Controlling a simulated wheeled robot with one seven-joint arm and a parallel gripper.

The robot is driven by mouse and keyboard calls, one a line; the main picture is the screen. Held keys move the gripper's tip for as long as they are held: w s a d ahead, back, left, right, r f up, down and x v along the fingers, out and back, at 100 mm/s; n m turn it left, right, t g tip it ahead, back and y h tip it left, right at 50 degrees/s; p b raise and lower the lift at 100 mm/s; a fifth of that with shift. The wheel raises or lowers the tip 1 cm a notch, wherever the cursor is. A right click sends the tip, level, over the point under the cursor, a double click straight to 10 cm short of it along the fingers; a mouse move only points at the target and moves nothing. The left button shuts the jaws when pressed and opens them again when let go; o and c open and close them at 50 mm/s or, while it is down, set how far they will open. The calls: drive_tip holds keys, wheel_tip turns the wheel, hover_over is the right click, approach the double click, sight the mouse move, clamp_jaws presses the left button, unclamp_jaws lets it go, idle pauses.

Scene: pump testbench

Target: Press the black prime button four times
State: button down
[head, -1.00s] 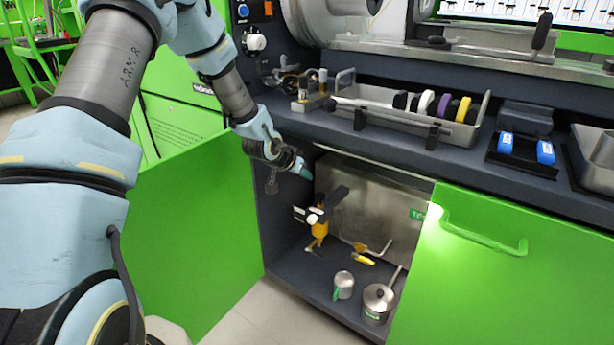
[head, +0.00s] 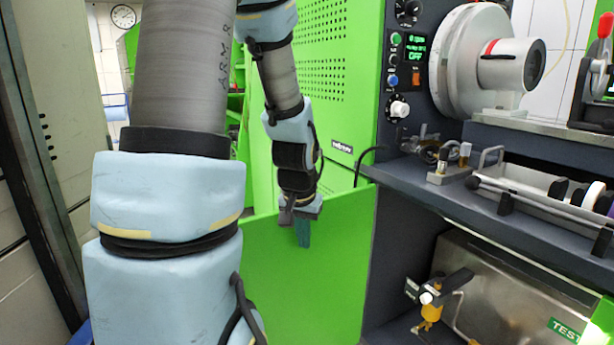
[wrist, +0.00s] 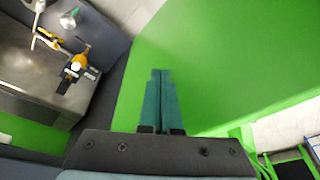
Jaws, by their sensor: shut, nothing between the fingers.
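A dark panel (head: 411,95) at the upper right of the head view carries a green button, a blue button and, between them, a small dark button (head: 394,60). Labels are too small to read, so I cannot tell whether this is the prime button.
The open green cabinet door (head: 290,290) stands below and behind my gripper. A dark bench ledge (head: 420,185) runs to the right, with a metal tray (head: 530,190) and small fittings on it. A white knob (head: 398,108) sticks out of the panel.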

drive_tip(key=s+a+r+n+g, duration=0.2)
drive_tip(key=s+a+n, duration=0.1)
drive_tip(key=s+a, duration=0.4)
wheel_tip(320, 180, up, 18)
drive_tip(key=s+p, duration=0.1)
drive_tip(key=p, duration=1.7)
drive_tip(key=shift+d+y, duration=0.3)
drive_tip(key=shift+d, duration=0.1)
drive_tip(key=shift+s+f, duration=0.1)
